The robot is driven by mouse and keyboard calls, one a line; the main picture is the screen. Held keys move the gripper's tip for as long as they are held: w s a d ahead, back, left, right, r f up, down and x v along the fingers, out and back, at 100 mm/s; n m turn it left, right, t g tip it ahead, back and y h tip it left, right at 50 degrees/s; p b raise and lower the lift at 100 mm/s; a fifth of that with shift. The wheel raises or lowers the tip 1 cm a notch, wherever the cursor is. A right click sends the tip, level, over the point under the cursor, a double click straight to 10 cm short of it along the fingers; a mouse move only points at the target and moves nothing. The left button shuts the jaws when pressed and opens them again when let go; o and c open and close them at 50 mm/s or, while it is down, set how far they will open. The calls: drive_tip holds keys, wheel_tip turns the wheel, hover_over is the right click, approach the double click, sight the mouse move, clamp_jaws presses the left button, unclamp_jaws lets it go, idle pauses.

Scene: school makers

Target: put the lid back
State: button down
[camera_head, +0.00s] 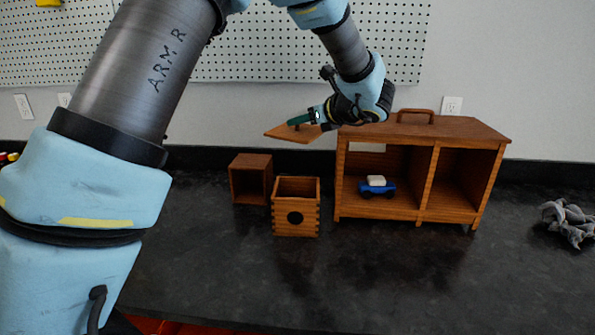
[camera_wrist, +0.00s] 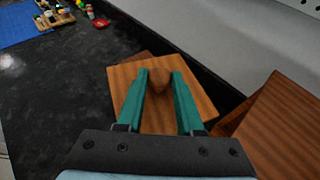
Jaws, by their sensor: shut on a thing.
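The wooden lid (camera_head: 293,132) is a flat square with a knob. My gripper (camera_head: 299,119) is shut on its knob and holds the lid in the air, a little tilted, above the wooden box. In the wrist view the green fingers (camera_wrist: 158,82) close on the round knob, with the lid (camera_wrist: 191,75) spread out beneath them. The wooden box (camera_head: 295,222) stands upright on the counter with a round dark hole in its front. Its top is open. The lid is clear of the box, above and slightly behind it in the head view.
A small open wooden cube (camera_head: 251,179) stands left of the box. A larger wooden cabinet (camera_head: 428,184) with two compartments stands right, holding a blue and white toy car (camera_head: 376,187). A grey crumpled object (camera_head: 568,222) lies far right. The front counter (camera_head: 400,280) is clear.

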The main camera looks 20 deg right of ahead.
wheel_tip(320, 180, down, 14)
drive_tip(key=shift+p, duration=1.25)
drive_tip(key=c, duration=0.5)
unclamp_jaws()
drive_tip(key=shift+c, duration=0.2)
drive_tip(key=b+v, duration=0.3)
drive_tip(key=v, duration=0.9)
